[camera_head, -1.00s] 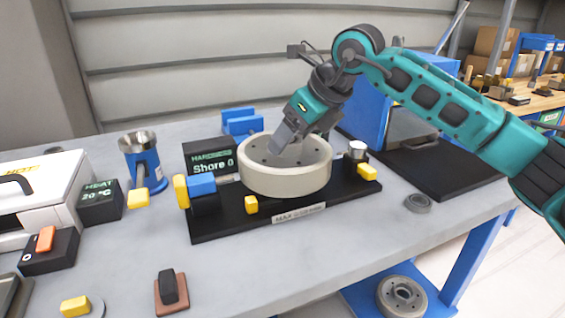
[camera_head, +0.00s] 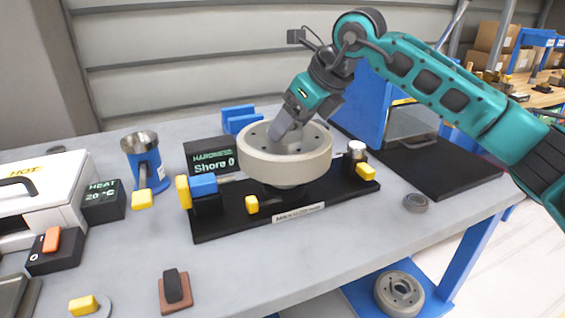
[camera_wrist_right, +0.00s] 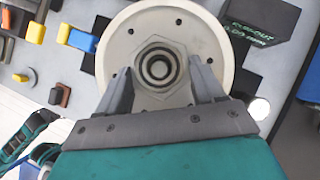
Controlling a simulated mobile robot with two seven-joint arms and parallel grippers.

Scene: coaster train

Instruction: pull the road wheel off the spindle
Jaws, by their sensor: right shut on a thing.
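The road wheel (camera_head: 285,164) is a thick cream-coloured ring with a recessed disc and small holes. It stands raised above the black base plate (camera_head: 225,222) of the fixture, with a dark gap under it. My right gripper (camera_head: 280,132) reaches down into the wheel from above and is shut on its hub. In the right wrist view the gripper's two fingers (camera_wrist_right: 158,85) sit either side of the hexagonal hub (camera_wrist_right: 160,68), with concentric rings at its middle. The spindle is mostly hidden under the wheel. My left gripper is not in view.
A hardness display (camera_head: 208,157) stands behind the fixture's left. A blue clamp block (camera_head: 203,184) and a silver knob (camera_head: 357,147) flank the wheel. A heat box (camera_head: 45,185) is at left; a black mat (camera_head: 440,168) lies at right.

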